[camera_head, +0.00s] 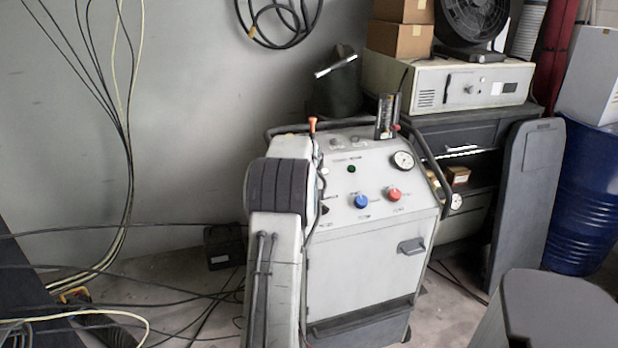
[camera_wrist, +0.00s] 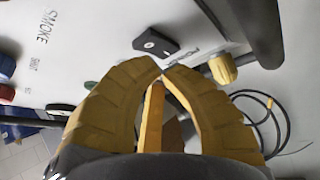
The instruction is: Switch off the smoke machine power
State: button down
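The smoke machine (camera_head: 360,270) is a grey cabinet with a sloped control panel, in the middle of the head view. Its panel carries a blue knob (camera_head: 361,202), a red knob (camera_head: 394,194) and a gauge (camera_head: 403,160). In the wrist view, a black switch with a white mark (camera_wrist: 155,42) sits on the panel beside partly hidden lettering that starts "PO". My gripper (camera_wrist: 162,70) has yellow ribbed fingers whose tips meet just below that switch in the picture. I see no object pinched at the tips. I cannot tell whether they touch the panel. My arm hides the panel's left side in the head view.
A yellow knob (camera_wrist: 222,68) and a dark rail (camera_wrist: 262,35) lie right of the fingers. Loose cables (camera_head: 125,150) hang and trail at left. A dark cabinet (camera_head: 470,135), a leaning grey board (camera_head: 525,195) and a blue drum (camera_head: 585,190) stand at right.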

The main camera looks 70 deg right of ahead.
jog(key=shift+f, duration=0.15)
jog(key=shift+w+d+f+b, duration=0.1)
jog(key=shift+d+f+b, duration=0.05)
jog(key=shift+f+b, duration=0.15)
jog(key=shift+d+f, duration=0.1)
jog(key=shift+f, duration=0.15)
dwell(0.9)
jog(key=shift+r, duration=0.1)
jog(key=shift+a+r, duration=0.25)
jog(key=shift+r, duration=0.4)
jog(key=shift+r, duration=0.1)
jog(key=r, duration=0.1)
jog(key=a+r+p, duration=0.1)
jog(key=r, duration=0.1)
jog(key=s+r, duration=0.1)
jog(key=shift+s+a+r+p, duration=0.1)
jog(key=shift+a+r+p, duration=0.15)
jog(key=shift+p, duration=0.1)
dwell(0.4)
dwell(0.6)
